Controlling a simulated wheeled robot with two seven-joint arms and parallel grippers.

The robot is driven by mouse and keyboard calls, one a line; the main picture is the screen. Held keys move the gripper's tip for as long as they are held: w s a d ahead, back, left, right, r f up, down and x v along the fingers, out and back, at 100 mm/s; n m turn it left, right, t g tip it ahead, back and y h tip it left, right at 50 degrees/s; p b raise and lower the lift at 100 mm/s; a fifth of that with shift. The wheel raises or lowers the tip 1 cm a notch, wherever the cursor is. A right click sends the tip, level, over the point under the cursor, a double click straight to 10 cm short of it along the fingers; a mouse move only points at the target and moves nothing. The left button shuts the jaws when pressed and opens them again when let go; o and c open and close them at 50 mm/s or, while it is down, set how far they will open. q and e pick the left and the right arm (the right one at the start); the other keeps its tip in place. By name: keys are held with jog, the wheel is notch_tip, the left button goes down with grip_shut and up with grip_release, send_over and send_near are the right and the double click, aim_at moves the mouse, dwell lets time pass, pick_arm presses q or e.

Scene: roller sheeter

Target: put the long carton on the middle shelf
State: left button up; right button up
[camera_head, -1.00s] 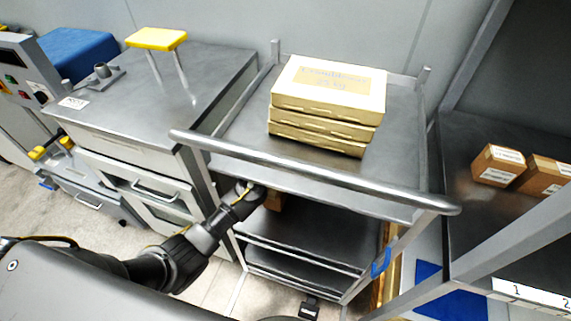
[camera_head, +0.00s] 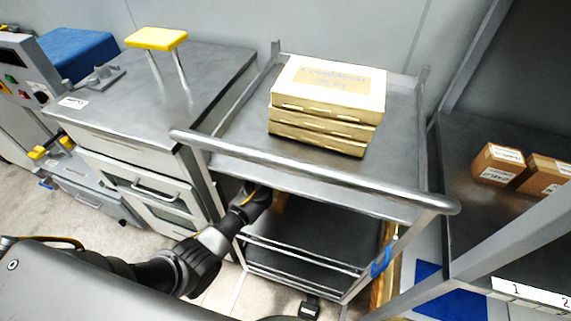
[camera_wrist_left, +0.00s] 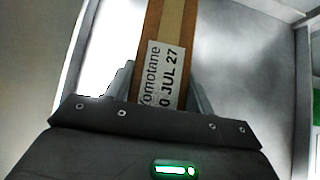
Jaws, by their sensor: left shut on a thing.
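The long carton (camera_wrist_left: 175,25) is brown with a lighter tape strip and a white printed label, seen close in the left wrist view. My left gripper (camera_wrist_left: 162,85) is shut on it, one finger on each side. In the head view only a small brown part of the carton (camera_head: 281,203) shows beneath the cart's top shelf; the rest is hidden. My left gripper (camera_head: 262,192) is at the front opening of the steel cart (camera_head: 315,181), below its top shelf. Whether the carton touches the middle shelf (camera_head: 300,228) cannot be told. My right gripper is not in view.
Stacked flat boxes (camera_head: 325,108) lie on the cart's top shelf. The push bar (camera_head: 310,172) crosses just above my left gripper. A steel drawer cabinet (camera_head: 150,110) stands at left. Small brown cartons (camera_head: 498,165) sit on a rack at right.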

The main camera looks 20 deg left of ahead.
aim_at(281, 198)
pick_arm(q)
jog(key=o, duration=1.1)
jog(key=shift+c, duration=0.2)
jog(key=shift+o, duration=1.2)
jog(key=shift+r, duration=0.15)
jog(key=v, duration=0.5)
jog(key=shift+a+r+p, duration=0.1)
jog(key=shift+p, duration=0.3)
jog(key=s, duration=1)
jog(key=shift+s+a, duration=0.3)
jog(key=shift+s, duration=0.7)
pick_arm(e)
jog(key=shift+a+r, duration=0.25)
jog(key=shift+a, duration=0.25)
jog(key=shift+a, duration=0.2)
